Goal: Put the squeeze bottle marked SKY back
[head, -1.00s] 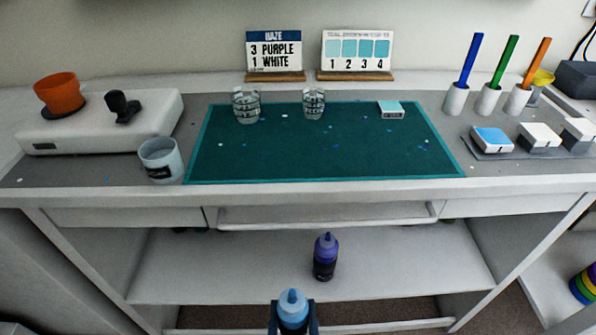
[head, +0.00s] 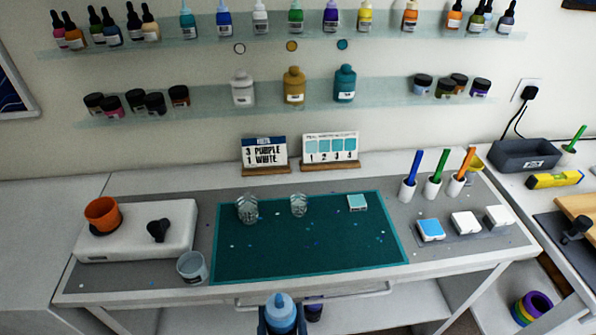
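A light blue squeeze bottle (head: 281,307) is at the bottom of the head view, upright, in my gripper (head: 281,318). The dark fingers are shut on its two sides. Its label is out of sight, so I cannot read SKY on it.
The upper wall shelf (head: 160,42) holds several small bottles. The table carries a green mat (head: 310,255) with two clear cups (head: 247,208), a white scale (head: 130,240) with an orange cup (head: 102,213), and a grey mug (head: 192,267). A side table with a tray (head: 525,156) stands right.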

